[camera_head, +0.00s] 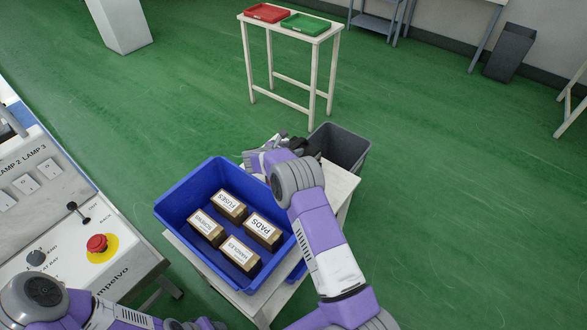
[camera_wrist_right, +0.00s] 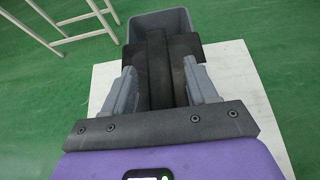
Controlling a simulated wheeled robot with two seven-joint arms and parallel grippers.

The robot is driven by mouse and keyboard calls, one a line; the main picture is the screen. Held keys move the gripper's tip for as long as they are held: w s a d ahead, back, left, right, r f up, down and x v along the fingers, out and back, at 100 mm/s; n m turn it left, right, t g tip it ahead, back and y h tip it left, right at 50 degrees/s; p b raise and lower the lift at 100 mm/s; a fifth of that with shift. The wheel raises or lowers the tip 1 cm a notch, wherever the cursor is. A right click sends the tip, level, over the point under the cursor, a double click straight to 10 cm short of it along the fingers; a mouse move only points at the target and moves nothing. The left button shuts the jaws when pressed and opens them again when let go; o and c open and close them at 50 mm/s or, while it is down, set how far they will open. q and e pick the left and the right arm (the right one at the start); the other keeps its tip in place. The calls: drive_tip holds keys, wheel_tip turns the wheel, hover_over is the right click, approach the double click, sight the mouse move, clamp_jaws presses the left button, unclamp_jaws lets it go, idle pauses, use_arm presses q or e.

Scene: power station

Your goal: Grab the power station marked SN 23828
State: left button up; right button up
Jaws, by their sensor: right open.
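I see no power station with a readable SN 23828 mark in either view. My right gripper (camera_head: 305,147) is over the far end of the white table (camera_head: 343,186), partly hidden by its own arm. In the right wrist view, the open right gripper (camera_wrist_right: 166,60) points towards a grey bin (camera_wrist_right: 160,22). Black parts lie close together between its grey finger links; I cannot tell whether they are only finger parts or include an object. My left arm enters at the lower left, but its gripper is out of view.
A blue crate (camera_head: 166,211) holds several labelled boxes, including FUSES (camera_head: 231,205) and PADS (camera_head: 264,232). A control console (camera_head: 60,215) with a red button stands at left. Beyond is a stand (camera_head: 318,38) with red and green trays. Green floor is clear at right.

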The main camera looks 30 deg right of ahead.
drive_tip(key=shift+c, duration=0.5)
clamp_jaws()
idle(0.8)
drive_tip(key=shift+w+d+r, duration=0.1)
drive_tip(key=shift+w+r, duration=0.05)
drive_tip(key=shift+r, duration=0.3)
drive_tip(key=shift+f, duration=0.1)
